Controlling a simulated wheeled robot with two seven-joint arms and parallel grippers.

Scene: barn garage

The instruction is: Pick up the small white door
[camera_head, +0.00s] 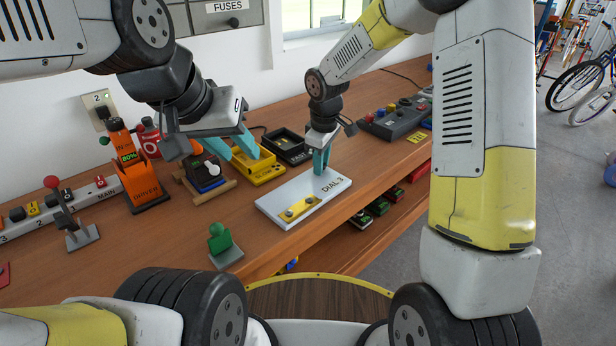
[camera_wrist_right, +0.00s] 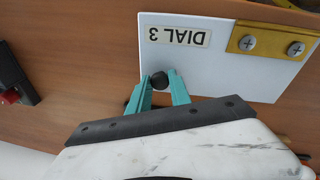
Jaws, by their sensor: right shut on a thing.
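The small white door (camera_head: 292,193) is a flat white panel labelled DIAL 3, with a yellow hinge plate (camera_head: 299,208) at its near end. It lies about level at the bench's front edge; I cannot tell whether it is lifted at all. The door also shows in the right wrist view (camera_wrist_right: 205,68). My right gripper (camera_head: 320,162) points down at its far end, shut on its small black knob (camera_wrist_right: 159,81), with one finger on each side. My left gripper (camera_head: 234,148) is open and empty, its fingers above and beside the yellow tray.
The wooden bench (camera_head: 165,262) holds a yellow tray (camera_head: 262,176), a black tray (camera_head: 294,153), an orange DRIVEN device (camera_head: 143,182), a green knobbed stand (camera_head: 224,250) and a grey button box (camera_head: 393,122). A lower shelf holds several small items.

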